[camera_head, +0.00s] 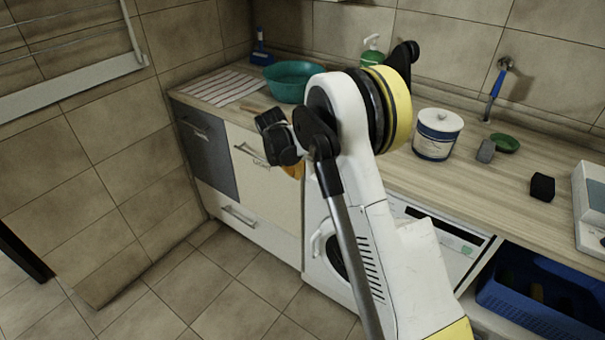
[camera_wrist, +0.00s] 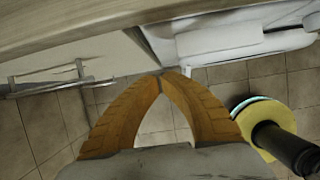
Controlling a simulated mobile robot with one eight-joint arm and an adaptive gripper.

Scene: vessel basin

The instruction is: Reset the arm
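My arm (camera_head: 350,130) rises from the lower right of the head view, bent at a big white and yellow joint in front of the counter. My gripper (camera_head: 292,171) is mostly hidden behind the black wrist parts in the head view; only a bit of orange shows, in front of the cabinet. In the wrist view both orange fingers of my gripper (camera_wrist: 161,76) curve together and meet at the tips. Nothing shows between them. The gripper is shut and empty, apart from the objects on the counter.
The wooden counter (camera_head: 400,178) carries a teal basin (camera_head: 278,80), striped cloth (camera_head: 222,87), white canister (camera_head: 436,136), grey block (camera_head: 486,151), green dish (camera_head: 505,143) and black block (camera_head: 542,187). A green-capped bottle (camera_head: 371,52) stands behind. A blue crate (camera_head: 530,318) sits below. The left floor is clear.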

